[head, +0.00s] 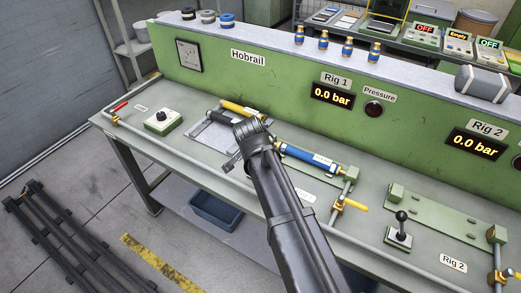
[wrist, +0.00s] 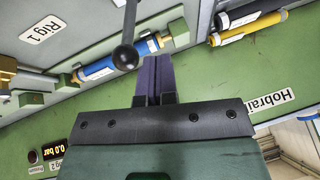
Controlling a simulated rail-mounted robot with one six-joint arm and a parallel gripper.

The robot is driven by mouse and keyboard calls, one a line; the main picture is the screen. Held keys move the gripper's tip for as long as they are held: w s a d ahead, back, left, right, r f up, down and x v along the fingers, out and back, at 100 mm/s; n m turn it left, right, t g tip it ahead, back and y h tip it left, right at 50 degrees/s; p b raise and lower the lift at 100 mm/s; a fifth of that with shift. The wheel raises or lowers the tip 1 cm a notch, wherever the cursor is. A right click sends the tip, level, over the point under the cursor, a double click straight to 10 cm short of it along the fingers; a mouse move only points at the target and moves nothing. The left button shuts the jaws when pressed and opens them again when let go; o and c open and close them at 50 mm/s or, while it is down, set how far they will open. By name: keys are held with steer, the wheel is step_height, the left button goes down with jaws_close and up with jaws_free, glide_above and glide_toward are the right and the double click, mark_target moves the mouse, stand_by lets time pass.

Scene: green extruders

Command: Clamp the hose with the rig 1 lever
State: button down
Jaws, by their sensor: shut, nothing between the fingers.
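The rig 1 lever (wrist: 125,57) shows in the wrist view as a dark ball knob on a thin shaft, just left of my fingertips and apparently apart from them. In the head view my arm hides it. My gripper (wrist: 158,60) is shut and empty, its purple fingers together. The blue hose (wrist: 102,69) lies across rig 1, behind the knob in the wrist view. The blue hose also shows in the head view (head: 305,156), right of my arm. My fingertips are hidden in the head view. I cannot tell whether the hose is clamped.
The green back panel (head: 265,75) carries the rig 1 display (head: 332,96), reading 0.0 bar. A yellow valve handle (head: 355,207) is at rig 1's right end. The rig 2 lever (head: 401,222) stands farther right. Yellow (head: 238,107) and black hoses lie left of rig 1.

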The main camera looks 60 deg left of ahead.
steer(key=p+v, duration=0.8)
steer(key=v, duration=0.2)
steer(key=shift+s+a+r, duration=0.3)
